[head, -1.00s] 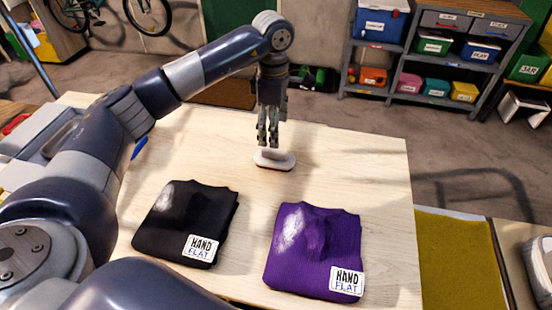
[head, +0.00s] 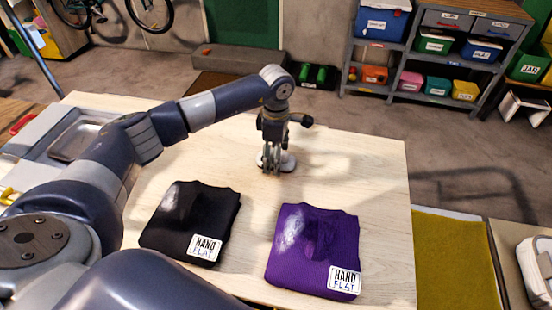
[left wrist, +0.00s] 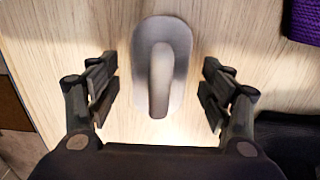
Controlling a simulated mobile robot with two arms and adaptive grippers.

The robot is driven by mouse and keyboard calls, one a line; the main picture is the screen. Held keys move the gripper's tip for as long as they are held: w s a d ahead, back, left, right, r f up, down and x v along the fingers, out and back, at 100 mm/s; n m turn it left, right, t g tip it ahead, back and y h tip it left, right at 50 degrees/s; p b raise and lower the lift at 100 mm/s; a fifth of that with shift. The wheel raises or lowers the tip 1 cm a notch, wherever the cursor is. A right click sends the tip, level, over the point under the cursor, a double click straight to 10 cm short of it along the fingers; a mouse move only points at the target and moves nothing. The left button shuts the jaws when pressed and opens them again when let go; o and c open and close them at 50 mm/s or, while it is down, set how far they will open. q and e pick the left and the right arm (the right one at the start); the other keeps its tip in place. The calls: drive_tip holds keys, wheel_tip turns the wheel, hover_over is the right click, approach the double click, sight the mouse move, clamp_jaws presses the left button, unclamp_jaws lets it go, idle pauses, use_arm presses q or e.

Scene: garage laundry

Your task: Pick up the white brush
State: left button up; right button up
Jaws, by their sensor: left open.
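The white brush (head: 287,163) lies on the light wooden table (head: 345,160), toward its far side. In the left wrist view the brush (left wrist: 176,50) shows a pale oval base with a raised handle along its middle. My left gripper (head: 271,168) is over the brush and hides part of it in the head view. In the left wrist view the left gripper's fingers (left wrist: 158,92) are apart, one on each side of the brush, with a gap to it on both sides. My right gripper is not in view.
A folded black garment (head: 185,215) and a folded purple garment (head: 300,245), each with a tag, lie nearer on the table. A grey tray (head: 75,140) is at the left. A shelf with colored bins (head: 432,45) stands beyond. The table's right side is clear.

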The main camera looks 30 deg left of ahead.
use_arm(q)
drive_tip(key=c, duration=1.2)
drive_tip(key=shift+r, duration=0.15)
wheel_tip(320, 180, up, 9)
drive_tip(key=shift+r+b, duration=0.1)
drive_tip(key=shift+b, duration=1)
drive_tip(key=shift+r, duration=0.3)
drive_tip(key=shift+o, duration=0.9)
